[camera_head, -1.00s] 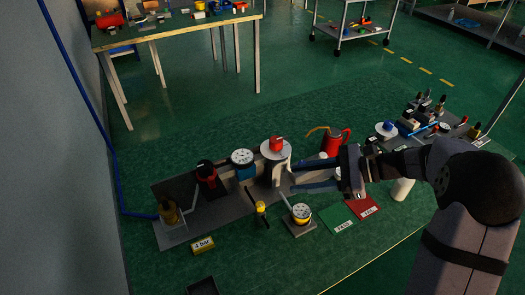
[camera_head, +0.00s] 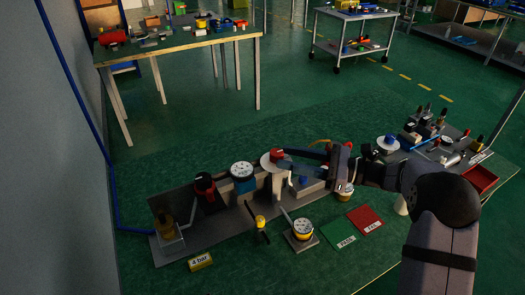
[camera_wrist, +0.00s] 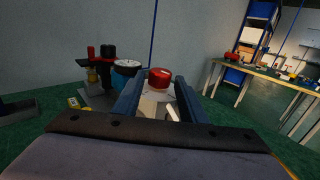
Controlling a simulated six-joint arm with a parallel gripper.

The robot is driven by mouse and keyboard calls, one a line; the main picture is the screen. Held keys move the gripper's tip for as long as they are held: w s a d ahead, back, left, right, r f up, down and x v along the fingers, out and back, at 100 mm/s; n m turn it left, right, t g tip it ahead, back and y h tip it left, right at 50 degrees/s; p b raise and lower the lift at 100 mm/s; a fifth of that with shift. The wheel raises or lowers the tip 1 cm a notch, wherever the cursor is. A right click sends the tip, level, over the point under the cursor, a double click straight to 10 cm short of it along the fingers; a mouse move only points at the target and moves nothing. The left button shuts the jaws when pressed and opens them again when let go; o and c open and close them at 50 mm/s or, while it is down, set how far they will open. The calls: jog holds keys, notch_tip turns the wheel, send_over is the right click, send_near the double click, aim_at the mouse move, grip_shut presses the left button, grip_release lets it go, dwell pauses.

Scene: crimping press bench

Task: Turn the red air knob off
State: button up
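The red air knob (camera_head: 277,154) sits on top of a round pale disc (camera_head: 266,165) on the bench fixture. In the wrist view the red knob (camera_wrist: 160,77) shows ahead, in the gap between my fingers, with the pale plate (camera_wrist: 158,97) under it. My gripper (camera_head: 285,160) reaches in from the right, with its blue fingers spread and their tips at or just short of the knob. In the wrist view my gripper (camera_wrist: 164,84) is open with a finger on each side. I cannot tell whether either finger touches the knob. The knob's pointer direction is too small to read.
A white-faced gauge (camera_head: 242,169) on a blue body and a red-and-black fitting (camera_head: 205,187) stand left of the knob.

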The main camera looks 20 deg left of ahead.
jog(key=a+p, duration=0.1)
jog(key=a, duration=0.7)
jog(key=c, duration=0.8)
